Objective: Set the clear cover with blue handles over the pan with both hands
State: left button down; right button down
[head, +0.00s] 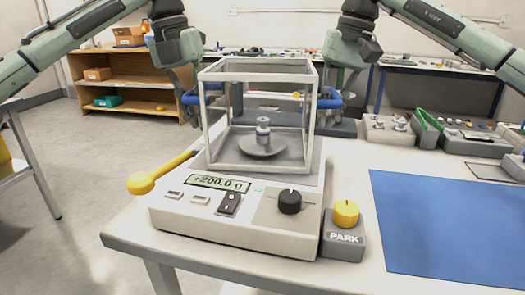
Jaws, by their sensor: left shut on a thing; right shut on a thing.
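The clear cover (257,77) is a box with a pale frame, standing upright around the round grey pan (262,151). A metal weight (263,130) stands on the pan inside it. The cover's lower frame looks level and close to the top of the balance (240,235); I cannot tell whether it touches all round. My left gripper (188,92) is shut on the left blue handle (190,99). My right gripper (335,93) is shut on the right blue handle (330,102). The fingertips are partly hidden by the handles and cover.
The display (218,182) reads +200.0 g. A yellow lever (141,183) sticks out at the balance's left. A PARK box (343,243) with a yellow knob stands at its right. A blue mat (445,225) lies clear on the right of the table (355,160).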

pick_arm(q)
jog(key=shift+a+f, duration=0.15)
jog(key=shift+f, duration=0.1)
pick_arm(e)
jog(key=shift+d+f, duration=0.15)
jog(key=shift+f, duration=0.15)
pick_arm(q)
jog(key=c, duration=1.6)
grip_release()
jog(key=shift+c, duration=0.2)
pick_arm(e)
jog(key=c, duration=1.7)
grip_release()
pick_arm(q)
jog(key=shift+o, duration=0.2)
pick_arm(e)
jog(key=shift+o, duration=0.5)
jog(key=shift+r, duration=0.15)
pick_arm(q)
notch_tip(320, 180, up, 12)
jog(key=a, duration=0.2)
pick_arm(e)
notch_tip(320, 180, up, 12)
jog(key=d, duration=0.2)
jog(key=shift+s, duration=0.2)
pick_arm(q)
jog(key=shift+f, duration=0.1)
pick_arm(e)
jog(key=shift+f, duration=0.2)
